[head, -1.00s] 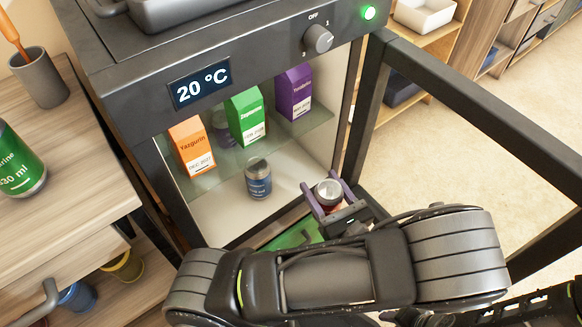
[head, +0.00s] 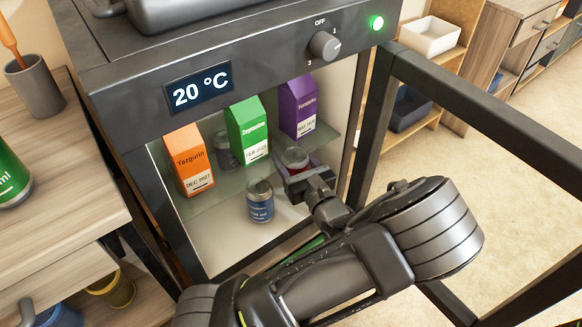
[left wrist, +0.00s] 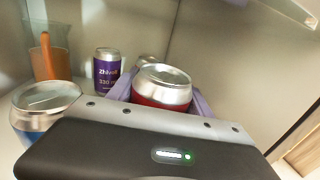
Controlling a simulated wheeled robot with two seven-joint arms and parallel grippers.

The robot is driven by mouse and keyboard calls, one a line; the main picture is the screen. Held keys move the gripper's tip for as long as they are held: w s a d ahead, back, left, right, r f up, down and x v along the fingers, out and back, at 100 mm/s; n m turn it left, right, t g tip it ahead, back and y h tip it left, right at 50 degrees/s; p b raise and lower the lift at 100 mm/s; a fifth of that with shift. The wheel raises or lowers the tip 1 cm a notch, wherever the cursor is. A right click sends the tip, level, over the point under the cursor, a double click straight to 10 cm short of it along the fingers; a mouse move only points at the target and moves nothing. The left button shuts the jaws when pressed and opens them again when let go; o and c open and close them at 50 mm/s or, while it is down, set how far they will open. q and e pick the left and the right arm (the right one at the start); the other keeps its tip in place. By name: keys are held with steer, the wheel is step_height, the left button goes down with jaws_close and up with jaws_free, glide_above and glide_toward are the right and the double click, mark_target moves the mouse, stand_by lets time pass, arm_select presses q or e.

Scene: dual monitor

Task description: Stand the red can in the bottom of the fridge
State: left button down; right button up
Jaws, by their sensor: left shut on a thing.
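The red can (head: 295,157) is held upright between the purple-grey fingers of my left gripper (head: 298,172), inside the fridge (head: 208,250) opening at its right side. In the left wrist view the can (left wrist: 162,90) shows its silver lid and red side between the fingers; its base is hidden, so I cannot tell whether it touches the floor. A blue can (head: 260,202) stands on the fridge bottom, left of the gripper; it also shows in the left wrist view (left wrist: 42,106). A purple can (left wrist: 107,70) stands farther back. My right gripper is out of view.
A glass shelf (head: 228,183) above the bottom holds orange (head: 188,160), green (head: 248,130) and purple (head: 297,106) cartons. The fridge door (head: 480,110) stands open at the right.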

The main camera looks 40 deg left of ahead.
arm_select(q)
step_height(320, 180, down, 4)
steer(key=b, duration=0.2)
steer(key=shift+r+b, duration=0.2)
steer(key=shift+b, duration=0.15)
steer(key=shift+r, duration=0.1)
steer(key=shift+c, duration=2.2)
jaws_free()
